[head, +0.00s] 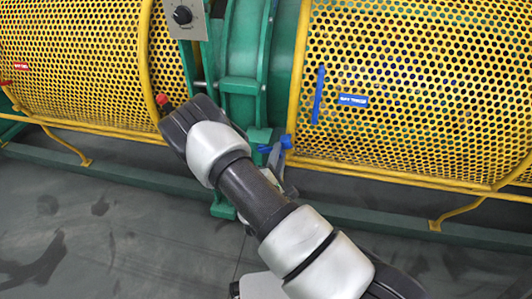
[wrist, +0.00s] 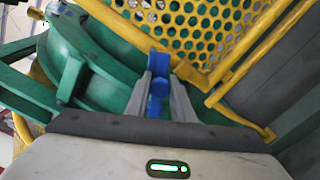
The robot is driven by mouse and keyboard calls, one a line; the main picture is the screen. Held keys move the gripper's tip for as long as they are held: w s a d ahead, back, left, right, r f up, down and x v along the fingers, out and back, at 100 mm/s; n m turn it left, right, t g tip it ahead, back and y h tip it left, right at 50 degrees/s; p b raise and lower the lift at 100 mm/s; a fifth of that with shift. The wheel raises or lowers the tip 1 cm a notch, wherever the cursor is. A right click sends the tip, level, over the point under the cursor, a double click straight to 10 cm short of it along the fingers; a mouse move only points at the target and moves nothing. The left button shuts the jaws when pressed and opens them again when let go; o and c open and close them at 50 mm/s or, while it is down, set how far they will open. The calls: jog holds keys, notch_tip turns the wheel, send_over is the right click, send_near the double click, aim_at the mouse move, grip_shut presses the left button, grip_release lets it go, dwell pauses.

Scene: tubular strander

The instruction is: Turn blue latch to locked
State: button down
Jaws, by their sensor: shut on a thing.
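The blue latch (head: 286,141) is at the lower edge of the right yellow mesh guard, beside the green frame. In the head view my arm stands in front of part of this spot. In the wrist view the latch (wrist: 157,62) shows between and just beyond the fingers. My gripper (wrist: 158,92) is shut on the latch, with one grey finger on each side of it. In the head view my gripper (head: 276,156) is partly hidden behind my arm. I cannot tell from these views whether the latch is at its locked position.
A control box (head: 186,17) hangs above. A green base rail (head: 370,222) runs along the floor.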

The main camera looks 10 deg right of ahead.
jog(key=shift+s+d+f+m+b, duration=0.1)
jog(key=shift+f+m+b, duration=0.1)
jog(key=shift+f+m, duration=0.55)
jog(key=shift+d+f+m+b, duration=0.15)
jog(key=shift+f+m, duration=0.25)
jog(key=shift+m, duration=0.65)
jog(key=shift+s+d+f+m+b, duration=0.1)
jog(key=shift+f+m+b, duration=0.15)
jog(key=shift+f+m, duration=0.5)
jog(key=shift+r+m, duration=0.15)
jog(key=shift+m, duration=0.1)
jog(key=c, duration=1.5)
grip_release()
jog(key=p+v, duration=0.2)
jog(key=v, duration=1.5)
jog(key=shift+s+a+r+p, duration=0.1)
jog(key=shift+s+p, duration=0.05)
jog(key=shift+p, duration=0.15)
